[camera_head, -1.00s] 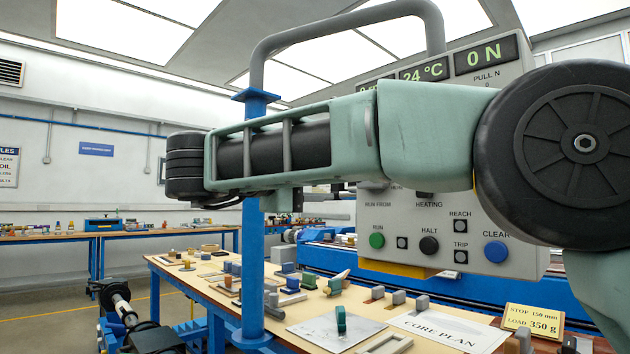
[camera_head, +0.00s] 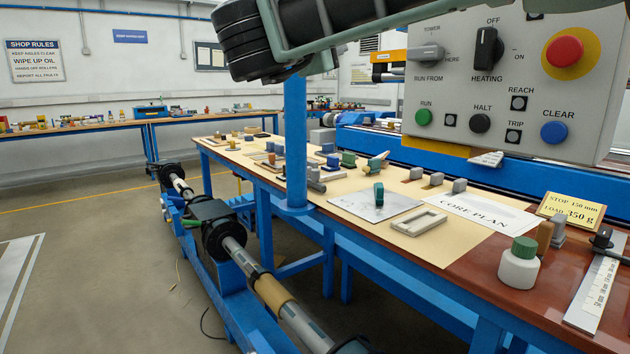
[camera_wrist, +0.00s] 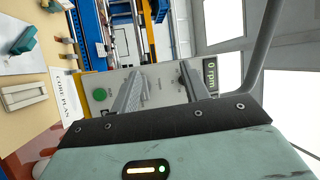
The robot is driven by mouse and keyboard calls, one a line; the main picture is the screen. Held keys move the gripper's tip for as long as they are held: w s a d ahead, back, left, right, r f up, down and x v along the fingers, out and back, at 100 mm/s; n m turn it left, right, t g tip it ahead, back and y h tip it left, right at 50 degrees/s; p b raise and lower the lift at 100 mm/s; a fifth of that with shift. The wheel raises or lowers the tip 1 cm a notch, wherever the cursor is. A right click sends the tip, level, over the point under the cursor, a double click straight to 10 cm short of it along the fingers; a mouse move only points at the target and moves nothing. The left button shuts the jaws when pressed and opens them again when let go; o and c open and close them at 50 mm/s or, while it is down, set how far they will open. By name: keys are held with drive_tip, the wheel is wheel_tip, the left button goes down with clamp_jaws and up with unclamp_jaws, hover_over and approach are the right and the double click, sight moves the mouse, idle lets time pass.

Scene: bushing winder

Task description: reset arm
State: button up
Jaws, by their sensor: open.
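My gripper (camera_wrist: 163,88) shows in the wrist view with its two grey fingers apart and nothing between them. Beyond the fingers is the grey control panel (camera_wrist: 168,90), with a green button and an rpm readout. In the head view my arm crosses the top of the picture, and the gripper itself is out of that view. The control panel (camera_head: 560,90) there shows RUN, HALT and CLEAR buttons, a HEATING knob and a red stop button.
The work table (camera_head: 470,262) carries several small blocks, the CORE PLAN sheet (camera_head: 470,212), a metal plate (camera_head: 350,205) and a green-capped bottle (camera_head: 519,265). A blue post (camera_head: 296,140) rises at the table's edge. A shaft machine (camera_head: 235,255) stands left; open floor lies beyond.

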drive_tip(key=a+f+n+t+y, duration=0.1)
drive_tip(key=a+n+t+y, duration=0.2)
drive_tip(key=a+n+y, duration=0.45)
drive_tip(key=s+a+f+n+g+y+p, duration=0.3)
drive_tip(key=s+f+n+g+y, duration=0.75)
drive_tip(key=f+n, duration=0.5)
drive_tip(key=s+d+f+n+g+h+p, duration=0.1)
drive_tip(key=s+d+f+n+g+h, duration=0.4)
drive_tip(key=s+f, duration=0.75)
drive_tip(key=s+d+f+g+h, duration=0.1)
drive_tip(key=s+d+f+g, duration=0.1)
drive_tip(key=s+d, duration=0.4)
drive_tip(key=s+d+f+n+g+h, duration=0.1)
drive_tip(key=s+d+f, duration=0.4)
drive_tip(key=d, duration=0.5)
drive_tip(key=shift+s+d+f+g+h+p, duration=0.2)
drive_tip(key=shift+s+g+h+p, duration=0.25)
drive_tip(key=shift+g, duration=0.7)
drive_tip(key=shift+w+r, duration=0.1)
